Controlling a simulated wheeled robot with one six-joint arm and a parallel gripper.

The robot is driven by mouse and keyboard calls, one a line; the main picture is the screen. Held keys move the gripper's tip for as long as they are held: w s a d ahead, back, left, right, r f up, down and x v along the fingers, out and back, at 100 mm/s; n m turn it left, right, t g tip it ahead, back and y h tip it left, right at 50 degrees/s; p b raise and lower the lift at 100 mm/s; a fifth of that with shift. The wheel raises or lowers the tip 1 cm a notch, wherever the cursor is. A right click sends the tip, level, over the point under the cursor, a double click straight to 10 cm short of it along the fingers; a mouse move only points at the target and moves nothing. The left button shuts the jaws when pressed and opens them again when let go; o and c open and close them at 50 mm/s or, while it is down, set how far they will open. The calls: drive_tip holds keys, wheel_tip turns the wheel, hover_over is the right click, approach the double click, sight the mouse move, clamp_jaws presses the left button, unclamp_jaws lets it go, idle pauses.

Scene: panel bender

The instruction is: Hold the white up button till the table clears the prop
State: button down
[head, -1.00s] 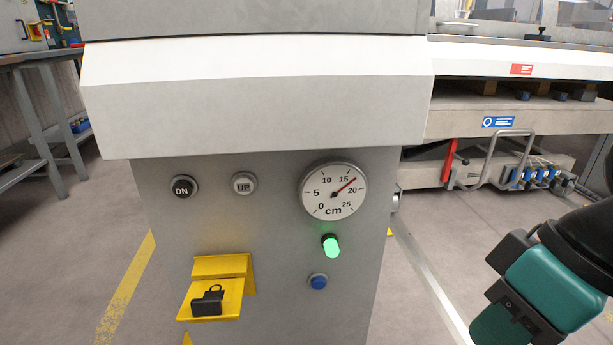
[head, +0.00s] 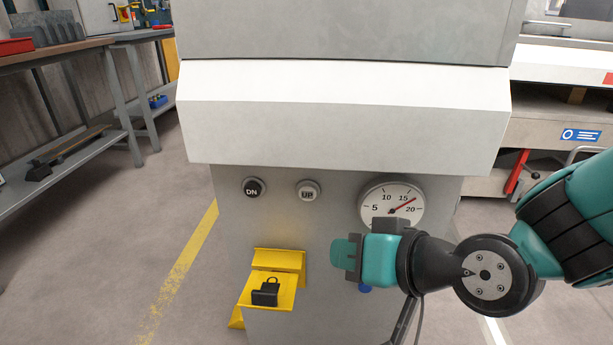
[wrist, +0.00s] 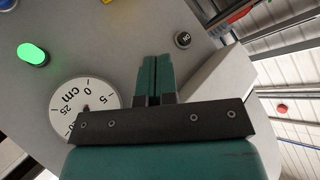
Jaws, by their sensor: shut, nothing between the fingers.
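The white UP button (head: 308,191) is on the grey front panel, right of the black DN button (head: 254,187), and nothing touches it. My gripper (head: 340,254) is shut and empty, below and right of the UP button in the head view. In the wrist view its closed fingers (wrist: 156,62) point at the panel. A button that looks like DN (wrist: 183,39) shows beside them; UP seems hidden behind them. The dial gauge (head: 391,205) has its red needle between 15 and 20 cm. At right, a red bar (head: 517,172) stands below the machine table (head: 560,128).
A green lamp (wrist: 32,54) glows in the wrist view; my arm hides it in the head view. A yellow bracket (head: 288,260) with a black padlock (head: 266,292) sticks out below the buttons. A white sloped ledge (head: 340,115) overhangs the panel. Workbenches (head: 90,50) stand left.

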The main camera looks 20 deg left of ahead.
sight(308, 193)
drive_tip(key=a+f+m+t+y+p, duration=0.1)
drive_tip(key=a+m+t+y+p, duration=0.1)
drive_tip(key=a, duration=0.4)
drive_tip(key=shift+s+t+y, duration=0.3)
drive_tip(key=shift+s+t, duration=0.1)
drive_tip(key=shift+t, duration=0.4)
drive_tip(key=shift+w+a+f, duration=0.1)
drive_tip(key=shift+a, duration=0.05)
drive_tip(key=shift+w+a+b, duration=0.15)
drive_tip(key=shift+w+a, duration=0.2)
drive_tip(key=shift+w, duration=1.05)
drive_tip(key=shift+w+a+b, duration=0.15)
drive_tip(key=shift+w+a, duration=0.15)
drive_tip(key=shift+w, duration=1.1)
drive_tip(key=shift+w+a+b, duration=0.15)
drive_tip(key=shift+w+a, duration=0.2)
drive_tip(key=shift+w, duration=1.05)
drive_tip(key=shift+w, duration=0.1)
drive_tip(key=shift+w+a, duration=0.1)
drive_tip(key=shift+w, duration=0.2)
